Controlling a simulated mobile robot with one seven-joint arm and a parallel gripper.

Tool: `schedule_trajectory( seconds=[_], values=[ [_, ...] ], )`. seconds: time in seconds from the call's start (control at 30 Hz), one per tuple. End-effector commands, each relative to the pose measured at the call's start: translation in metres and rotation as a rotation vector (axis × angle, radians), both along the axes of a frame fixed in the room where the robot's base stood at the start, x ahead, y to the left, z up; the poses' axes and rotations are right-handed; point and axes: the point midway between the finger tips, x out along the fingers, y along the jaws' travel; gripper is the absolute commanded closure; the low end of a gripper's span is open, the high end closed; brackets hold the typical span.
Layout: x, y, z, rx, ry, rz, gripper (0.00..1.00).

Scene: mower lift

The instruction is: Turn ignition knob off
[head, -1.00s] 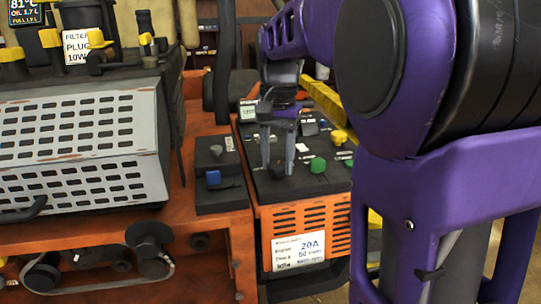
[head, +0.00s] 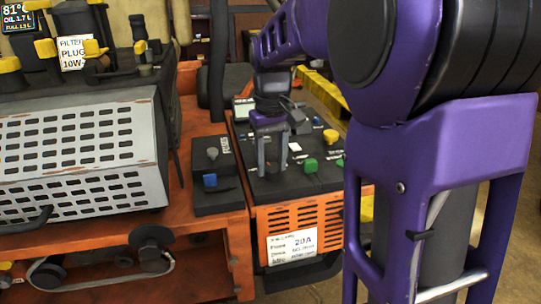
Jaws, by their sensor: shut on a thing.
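My gripper (head: 272,172) points down onto the black top panel (head: 285,183) of the orange box, at the panel's left side. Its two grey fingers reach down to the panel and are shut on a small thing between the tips. That thing sits where an ignition knob could be, but the fingers hide its shape and position. A green knob (head: 309,165) and a yellow knob (head: 330,136) stand on the same panel to the right, clear of the fingers.
A black fuse box (head: 215,195) with a blue knob (head: 210,180) and a grey knob (head: 212,153) stands just left of the panel. A perforated grey cover (head: 85,150) fills the left. My purple arm covers the right side.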

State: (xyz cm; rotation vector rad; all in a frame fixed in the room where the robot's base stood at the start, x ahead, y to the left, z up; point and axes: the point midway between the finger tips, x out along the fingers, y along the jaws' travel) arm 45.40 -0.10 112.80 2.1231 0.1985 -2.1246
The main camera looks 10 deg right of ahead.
Motion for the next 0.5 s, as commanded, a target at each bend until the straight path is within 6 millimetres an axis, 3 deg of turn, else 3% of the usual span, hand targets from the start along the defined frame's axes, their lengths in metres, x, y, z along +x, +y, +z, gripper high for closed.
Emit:
schedule_trajectory(
  seconds=[0.5],
  values=[
    [0.0005, 0.0000, 0.0010, 0.000, -0.003, 0.211, 1.00]
  ],
)
